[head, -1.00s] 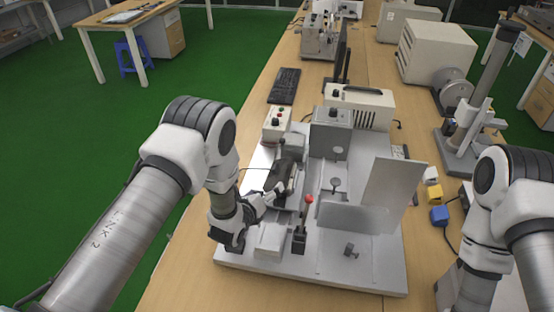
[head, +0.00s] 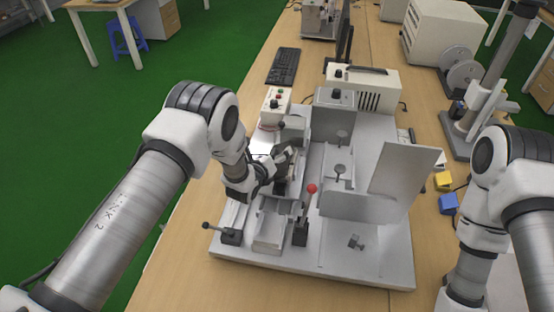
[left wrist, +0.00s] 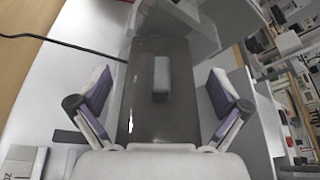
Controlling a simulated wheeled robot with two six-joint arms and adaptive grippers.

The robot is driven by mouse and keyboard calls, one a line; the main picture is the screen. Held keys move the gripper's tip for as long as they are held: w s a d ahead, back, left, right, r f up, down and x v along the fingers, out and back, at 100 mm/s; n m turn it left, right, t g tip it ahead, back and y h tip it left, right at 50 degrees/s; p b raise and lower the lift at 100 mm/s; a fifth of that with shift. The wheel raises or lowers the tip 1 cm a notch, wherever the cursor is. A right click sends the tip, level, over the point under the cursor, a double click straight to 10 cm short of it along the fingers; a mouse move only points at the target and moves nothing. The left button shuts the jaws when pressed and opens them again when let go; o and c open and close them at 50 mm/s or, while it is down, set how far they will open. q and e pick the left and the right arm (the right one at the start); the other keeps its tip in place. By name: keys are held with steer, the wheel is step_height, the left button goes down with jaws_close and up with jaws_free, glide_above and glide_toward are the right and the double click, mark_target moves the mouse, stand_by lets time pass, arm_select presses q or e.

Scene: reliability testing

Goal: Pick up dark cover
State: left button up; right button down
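The dark cover (left wrist: 145,120) is a flat, dark, shiny rectangle in the middle of the left wrist view. A small grey block (left wrist: 161,78) stands up from its top as a handle. My left gripper (left wrist: 160,84) is open, with one finger on each side of the cover and visible gaps between the fingers and the handle. In the head view my left gripper (head: 284,158) is over the left side of the test fixture and hides most of the cover. My right arm stands at the right of the head view; its gripper is not visible.
A control box with buttons (head: 275,107) and a grey box (head: 334,98) stand behind. A cable (left wrist: 60,42) runs left of the cover.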

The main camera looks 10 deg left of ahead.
arm_select(q)
steer(key=shift+s+r, duration=0.15)
steer(key=shift+s, duration=0.05)
steer(key=c, duration=1.1)
